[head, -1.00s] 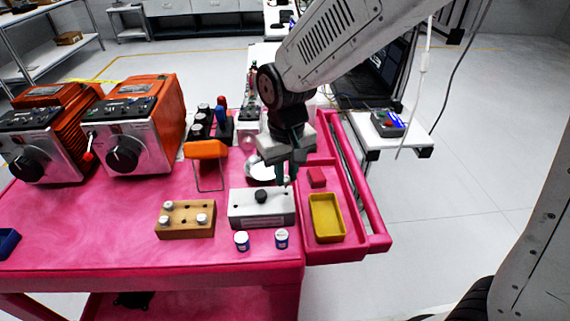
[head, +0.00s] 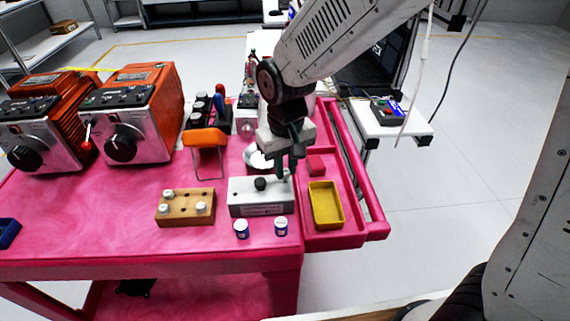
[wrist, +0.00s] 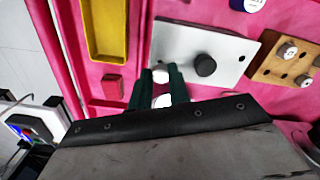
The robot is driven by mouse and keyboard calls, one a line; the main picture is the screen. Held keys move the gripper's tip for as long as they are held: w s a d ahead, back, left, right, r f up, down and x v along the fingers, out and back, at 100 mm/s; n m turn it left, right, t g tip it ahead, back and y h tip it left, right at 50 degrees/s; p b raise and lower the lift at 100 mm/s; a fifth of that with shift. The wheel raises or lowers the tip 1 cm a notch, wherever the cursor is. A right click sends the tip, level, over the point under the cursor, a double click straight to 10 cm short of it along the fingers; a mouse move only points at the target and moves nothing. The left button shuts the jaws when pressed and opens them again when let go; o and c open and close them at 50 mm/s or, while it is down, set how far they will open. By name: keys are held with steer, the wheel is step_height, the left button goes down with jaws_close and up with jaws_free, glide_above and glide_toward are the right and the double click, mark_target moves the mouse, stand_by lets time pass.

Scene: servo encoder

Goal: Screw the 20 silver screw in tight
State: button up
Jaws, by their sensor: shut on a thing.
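The white block (head: 250,210) stands on the pink cart top, with a black knob (head: 260,184) on its upper face. My gripper (head: 286,174) points down at the right end of this block. In the wrist view its two dark green fingers (wrist: 160,76) are shut on a small silver screw head (wrist: 160,73) at the edge of the white block (wrist: 176,40). The fingers hide most of the screw, so its number and how deep it sits cannot be told.
Two blue-and-white jars (head: 241,229) stand in front of the white block. A yellow tray (head: 326,205) and a red block (head: 316,165) lie in the pink side tray at right. An orange-handled stand (head: 205,138) and a white bowl (head: 255,158) are behind.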

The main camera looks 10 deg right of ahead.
steer(key=shift+f, duration=0.9)
jaws_close()
